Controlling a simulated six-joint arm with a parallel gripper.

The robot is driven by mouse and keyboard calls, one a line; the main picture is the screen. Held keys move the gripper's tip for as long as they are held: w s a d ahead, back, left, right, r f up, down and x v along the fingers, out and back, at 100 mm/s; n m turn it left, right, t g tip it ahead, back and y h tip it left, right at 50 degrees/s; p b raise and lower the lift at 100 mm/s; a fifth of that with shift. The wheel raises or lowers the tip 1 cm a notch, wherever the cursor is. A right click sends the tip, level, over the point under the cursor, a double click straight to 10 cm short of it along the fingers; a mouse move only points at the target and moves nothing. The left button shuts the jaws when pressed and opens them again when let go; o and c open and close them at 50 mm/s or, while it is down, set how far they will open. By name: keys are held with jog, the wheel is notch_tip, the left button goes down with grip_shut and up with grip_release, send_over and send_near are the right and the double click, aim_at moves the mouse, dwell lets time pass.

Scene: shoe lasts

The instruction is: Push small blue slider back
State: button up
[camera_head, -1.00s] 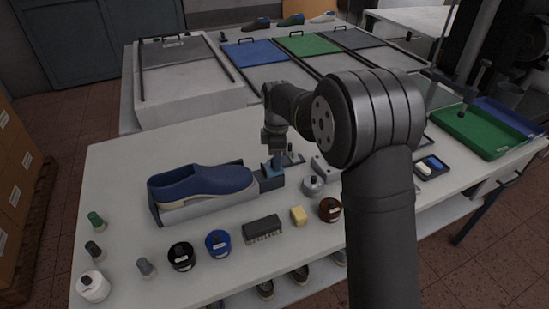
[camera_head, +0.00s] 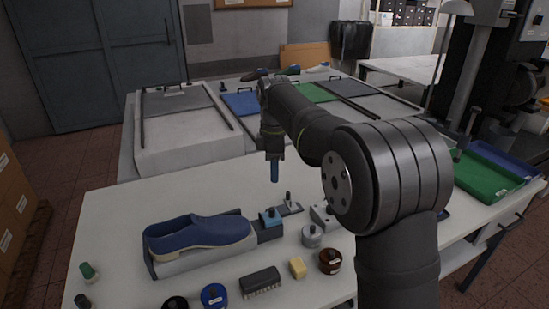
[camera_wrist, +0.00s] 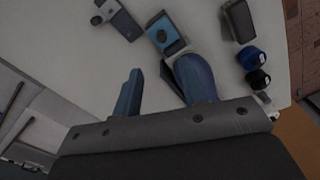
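In the wrist view the slider (camera_wrist: 165,35) has a dark opening or knob on top. The shoe (camera_wrist: 195,78) shows below it, partly hidden by my gripper. My gripper (camera_head: 274,172) hangs above and behind the slider, apart from it, with blue fingers pointing down. One finger is clear in the wrist view; the other cannot be told apart from the blue shoe. Nothing is visibly held.
A grey fixture with an upright pin (camera_head: 289,205) stands just right of the slider. Table behind the shoe is clear; covered trays stand at the back.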

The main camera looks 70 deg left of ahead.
jog(key=shift+r, duration=1.55)
notch_tip(320, 180, down, 18)
jog(key=shift+s+r, duration=0.1)
jog(key=shift+r, duration=0.1)
jog(key=shift+s, duration=0.1)
jog(key=o, duration=1.3)
jog(key=shift+o, duration=0.2)
notch_tip(320, 180, up, 17)
jog(key=s+n, duration=0.1)
jog(key=n, duration=0.4)
send_over(273, 208)
jog(key=s, duration=0.1)
notch_tip(273, 208, down, 10)
jog(key=shift+s, duration=0.2)
